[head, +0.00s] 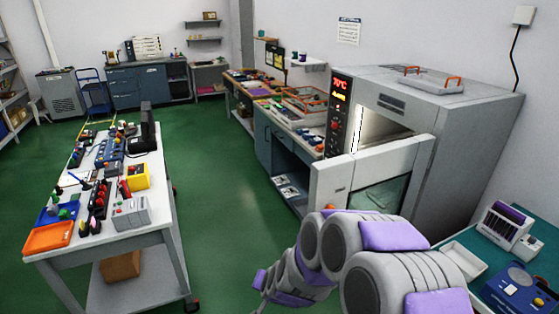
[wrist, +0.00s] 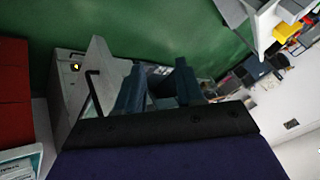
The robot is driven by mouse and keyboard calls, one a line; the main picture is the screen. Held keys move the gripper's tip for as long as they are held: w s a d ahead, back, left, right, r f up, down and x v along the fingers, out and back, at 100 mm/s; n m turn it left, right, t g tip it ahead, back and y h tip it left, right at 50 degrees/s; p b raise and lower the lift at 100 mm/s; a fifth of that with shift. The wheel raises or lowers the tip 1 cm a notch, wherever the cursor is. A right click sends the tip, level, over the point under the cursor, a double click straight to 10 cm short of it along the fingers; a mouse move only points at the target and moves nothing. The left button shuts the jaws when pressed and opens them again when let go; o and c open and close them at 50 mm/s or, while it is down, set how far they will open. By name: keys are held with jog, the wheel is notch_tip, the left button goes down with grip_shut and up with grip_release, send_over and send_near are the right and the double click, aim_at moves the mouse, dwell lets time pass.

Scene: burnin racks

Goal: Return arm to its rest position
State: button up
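My arm, grey with purple covers, reaches in from the bottom of the head view, in front of the oven (head: 455,112). It is bent, and its far end is low near the picture's bottom middle. The fingers of my gripper cannot be made out in the head view. In the wrist view, the two dark blue fingers of my gripper (wrist: 159,88) stand apart with a gap between them. I see nothing held in the gap. The oven door (head: 375,172) is swung open, and the oven's lit inside shows behind it.
A white cart table (head: 150,236) with trays and small devices stands at left. A workbench (head: 268,140) runs behind the oven. A green-topped bench (head: 480,238) with a tray and devices is at lower right. Green floor (head: 225,220) is clear between cart and oven.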

jog(key=s+d+r+n+g+h, duration=0.1)
jog(key=s+d+r+g, duration=0.2)
jog(key=s, duration=0.9)
jog(key=s+d+r+n+g+h, duration=0.1)
jog(key=s+d+r+g, duration=0.1)
jog(key=s+d+r, duration=0.6)
jog(key=s+d+r+n+g, duration=0.1)
jog(key=s+d+r+g, duration=0.2)
jog(key=s, duration=1.2)
jog(key=d+r, duration=0.2)
jog(key=d, duration=0.2)
jog(key=shift+s+r+n+g+h+b, duration=0.3)
jog(key=shift+s+r+h+b, duration=0.05)
jog(key=shift+h, duration=0.05)
